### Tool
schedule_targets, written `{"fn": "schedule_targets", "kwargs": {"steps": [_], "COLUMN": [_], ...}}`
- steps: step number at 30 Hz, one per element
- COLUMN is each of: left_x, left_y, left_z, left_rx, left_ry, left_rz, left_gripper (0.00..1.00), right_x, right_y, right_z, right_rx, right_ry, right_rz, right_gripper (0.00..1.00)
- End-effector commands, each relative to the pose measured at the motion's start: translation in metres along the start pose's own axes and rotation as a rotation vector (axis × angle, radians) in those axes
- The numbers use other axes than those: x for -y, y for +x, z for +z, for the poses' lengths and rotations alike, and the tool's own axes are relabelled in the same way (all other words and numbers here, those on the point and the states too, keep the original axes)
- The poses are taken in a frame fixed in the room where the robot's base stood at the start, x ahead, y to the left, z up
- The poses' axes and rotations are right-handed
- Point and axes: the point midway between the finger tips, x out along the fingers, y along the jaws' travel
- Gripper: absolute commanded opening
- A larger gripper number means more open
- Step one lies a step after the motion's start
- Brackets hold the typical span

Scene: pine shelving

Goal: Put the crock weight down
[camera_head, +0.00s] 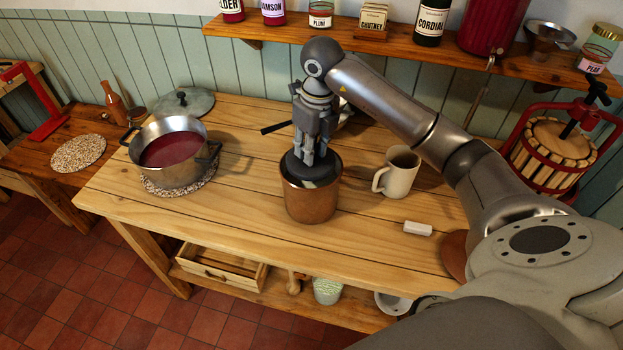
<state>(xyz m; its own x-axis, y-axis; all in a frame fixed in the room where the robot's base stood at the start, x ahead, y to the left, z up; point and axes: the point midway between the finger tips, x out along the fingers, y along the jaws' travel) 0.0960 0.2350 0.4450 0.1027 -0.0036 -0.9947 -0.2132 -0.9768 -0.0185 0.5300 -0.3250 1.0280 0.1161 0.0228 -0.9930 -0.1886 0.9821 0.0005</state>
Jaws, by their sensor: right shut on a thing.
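My right gripper (311,155) points down over the table, its fingers shut on the crock weight (308,177), a dark round disc. The weight is at the mouth of a brown glazed crock (312,207), which stands on the pine table. The weight covers most of the crock's opening. I cannot tell whether it rests on the rim, sits inside or hangs just above. My left gripper is not in view.
A pot of red liquid (177,172) stands left on a speckled mat. A mug (399,174) and a small white block (418,228) are right of the crock. A bottle shelf (290,34) runs behind; a red press (550,155) stands at right. The table's front left is clear.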

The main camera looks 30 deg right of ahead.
Motion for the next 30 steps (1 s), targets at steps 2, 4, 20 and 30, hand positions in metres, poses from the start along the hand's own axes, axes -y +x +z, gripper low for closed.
{"fn": "schedule_targets", "kwargs": {"steps": [2, 4, 20, 30], "left_x": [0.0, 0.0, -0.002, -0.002], "left_y": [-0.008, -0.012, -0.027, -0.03], "left_z": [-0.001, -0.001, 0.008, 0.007], "left_rx": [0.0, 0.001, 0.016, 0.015], "left_ry": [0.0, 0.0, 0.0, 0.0], "left_rz": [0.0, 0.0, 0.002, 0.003], "left_gripper": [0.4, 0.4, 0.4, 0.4], "right_x": [-0.001, -0.001, -0.001, 0.0], "right_y": [0.016, 0.032, 0.094, 0.114], "right_z": [-0.003, -0.005, -0.012, -0.013], "right_rx": [-0.004, -0.004, -0.001, 0.004], "right_ry": [0.0, 0.0, 0.0, -0.001], "right_rz": [0.002, 0.003, 0.002, 0.0], "right_gripper": [0.0, 0.0, 0.0, 0.0]}}
